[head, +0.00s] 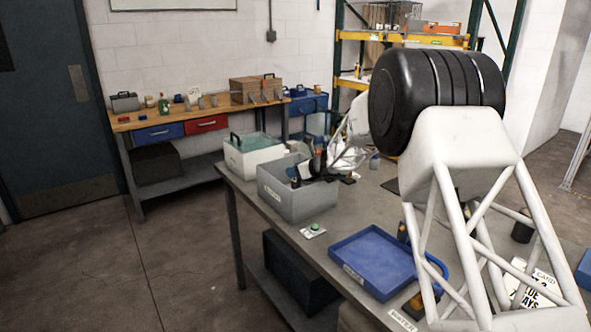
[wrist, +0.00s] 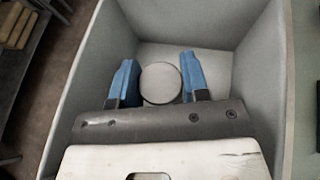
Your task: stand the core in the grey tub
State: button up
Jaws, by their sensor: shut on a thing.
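The grey tub (head: 272,197) stands on the near metal table in the head view, with a label on its front. Its inner walls (wrist: 245,75) fill most of the wrist view. My gripper (wrist: 160,72) has blue fingers, one on each side of the core (wrist: 160,84), and is shut on it. The core shows as a pale round end with a darker rim, seen end-on within the tub's walls. In the head view my gripper reaches down into the tub, its fingertips hidden. I cannot tell whether the core touches the tub floor.
A paler tub (head: 250,158) with a handle stands just behind the grey one. A blue tray (head: 372,262) and a small green button (head: 314,228) on a pale base sit in front. A workbench (head: 215,110) with tools stands at the back wall.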

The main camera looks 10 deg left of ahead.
jog(key=o, duration=1.1)
jog(key=shift+r, duration=0.1)
jog(key=shift+r, duration=0.45)
jog(key=v, duration=1.2)
